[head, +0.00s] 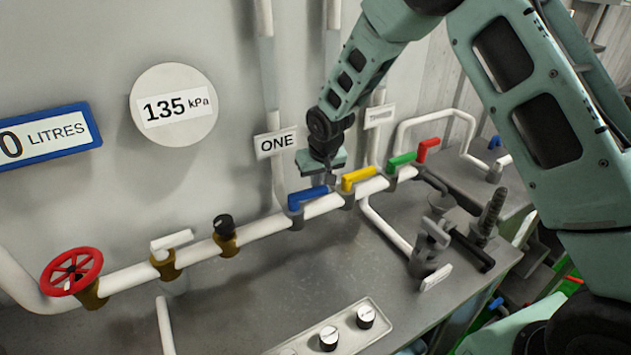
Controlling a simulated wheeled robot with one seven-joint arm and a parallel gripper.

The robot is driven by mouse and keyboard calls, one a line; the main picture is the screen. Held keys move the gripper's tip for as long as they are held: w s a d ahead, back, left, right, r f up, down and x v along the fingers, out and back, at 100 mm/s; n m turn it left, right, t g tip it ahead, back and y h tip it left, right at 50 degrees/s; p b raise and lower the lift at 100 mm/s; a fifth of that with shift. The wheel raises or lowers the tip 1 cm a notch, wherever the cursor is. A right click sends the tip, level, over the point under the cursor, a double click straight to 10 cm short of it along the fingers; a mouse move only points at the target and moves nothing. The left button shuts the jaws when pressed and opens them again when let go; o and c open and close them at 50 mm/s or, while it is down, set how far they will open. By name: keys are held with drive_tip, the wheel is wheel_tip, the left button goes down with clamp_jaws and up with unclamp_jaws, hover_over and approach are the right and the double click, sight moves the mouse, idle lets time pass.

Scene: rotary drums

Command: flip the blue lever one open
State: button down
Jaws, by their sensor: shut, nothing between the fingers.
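The blue lever (308,196) sits on the white horizontal pipe, below the sign reading ONE (275,142). Its handle lies roughly along the pipe. My gripper (331,181) is just right of the blue lever, at the end of the green arm, with its fingers pointing down near the gap between the blue lever and the yellow lever (358,178). The fingers are small here and look shut, with nothing held. I cannot tell whether they touch the blue lever.
Green (402,160) and red (428,148) levers stand farther right on the pipe. A red wheel valve (72,271), a white lever (172,240) and a black knob (224,226) are to the left. Two knobs sit on a front panel (311,337). The grey bench is clear before the blue lever.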

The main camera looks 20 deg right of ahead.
drive_tip(key=m+b, duration=0.1)
drive_tip(key=s+m+b, duration=0.1)
drive_tip(key=shift+s+f+h+b, duration=0.15)
drive_tip(key=shift+f+h+b, duration=0.15)
drive_tip(key=shift+b, duration=0.1)
drive_tip(key=shift+s+r+m+h+b, duration=0.1)
drive_tip(key=shift+s+m+h+b, duration=0.2)
drive_tip(key=shift+s+m+b, duration=0.45)
drive_tip(key=s+a+m+g+h+p, duration=0.2)
drive_tip(key=s+m, duration=0.4)
drive_tip(key=m, duration=0.6)
drive_tip(key=shift+a+r+g+h+p, duration=0.2)
drive_tip(key=shift+a+g+h+p, duration=0.15)
drive_tip(key=shift+a+p, duration=0.6)
drive_tip(key=shift+s+a, duration=0.15)
